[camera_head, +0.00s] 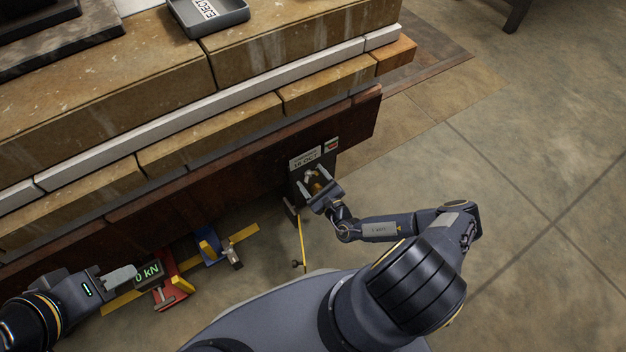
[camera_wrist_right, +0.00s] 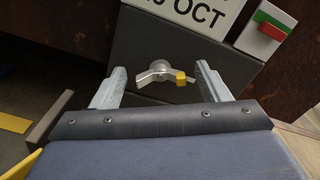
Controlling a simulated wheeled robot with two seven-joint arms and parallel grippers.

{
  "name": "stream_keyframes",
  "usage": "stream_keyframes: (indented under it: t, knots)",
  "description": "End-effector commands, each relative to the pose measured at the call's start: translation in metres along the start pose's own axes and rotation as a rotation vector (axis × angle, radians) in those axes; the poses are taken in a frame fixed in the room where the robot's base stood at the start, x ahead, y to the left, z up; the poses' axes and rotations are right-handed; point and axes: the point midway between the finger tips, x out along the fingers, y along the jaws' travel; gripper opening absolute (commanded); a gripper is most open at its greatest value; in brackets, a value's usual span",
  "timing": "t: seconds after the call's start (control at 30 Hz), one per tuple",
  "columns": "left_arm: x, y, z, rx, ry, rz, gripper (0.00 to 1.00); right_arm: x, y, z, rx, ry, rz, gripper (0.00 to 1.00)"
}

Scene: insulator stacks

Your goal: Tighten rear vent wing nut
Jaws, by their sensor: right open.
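The wing nut (camera_wrist_right: 160,72) is silver with one yellow-tipped wing, on a dark grey box (camera_wrist_right: 140,40) under a date label. In the right wrist view its wings lie roughly level. My right gripper (camera_wrist_right: 162,84) is open, one finger on each side of the wing nut, with visible gaps and no clear contact.
A red and green switch (camera_wrist_right: 270,22) sits right of the label. Red (camera_head: 174,289) and blue (camera_head: 210,246) clamp-like devices stand along a yellow strip (camera_head: 244,233) at the lower left. A brown layered bench (camera_head: 190,145) rises behind.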

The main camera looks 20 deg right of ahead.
Motion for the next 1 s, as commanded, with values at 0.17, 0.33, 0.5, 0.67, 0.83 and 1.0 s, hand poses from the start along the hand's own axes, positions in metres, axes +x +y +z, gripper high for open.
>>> stream_keyframes:
  t: [0.17, 0.33, 0.5, 0.67, 0.83, 1.0]
  knots:
    - [0.0, 0.0, 0.0, 0.0, 0.0, 0.0, 0.36, 0.0, 0.0, 0.0, 0.0, 0.0, 0.0, 0.56]
    - [0.0, 0.0, 0.0, 0.0, 0.0, 0.0, 0.36, 0.0, 0.0, 0.0, 0.0, -0.001, 0.0, 0.34]
    - [-0.001, 0.001, -0.001, 0.0, 0.0, 0.0, 0.36, 0.0, 0.0, 0.001, 0.009, -0.001, 0.0, 0.24]
    - [-0.01, 0.005, -0.005, 0.0, 0.0, 0.0, 0.36, 0.0, -0.002, 0.003, 0.128, 0.0, 0.0, 0.24]
    - [-0.016, 0.007, -0.008, 0.0, 0.0, 0.0, 0.36, 0.0, -0.002, 0.001, 0.331, 0.001, 0.0, 0.25]
    - [-0.017, 0.007, -0.008, 0.0, 0.0, 0.0, 0.36, 0.0, -0.002, 0.0, 0.454, 0.001, 0.0, 0.24]
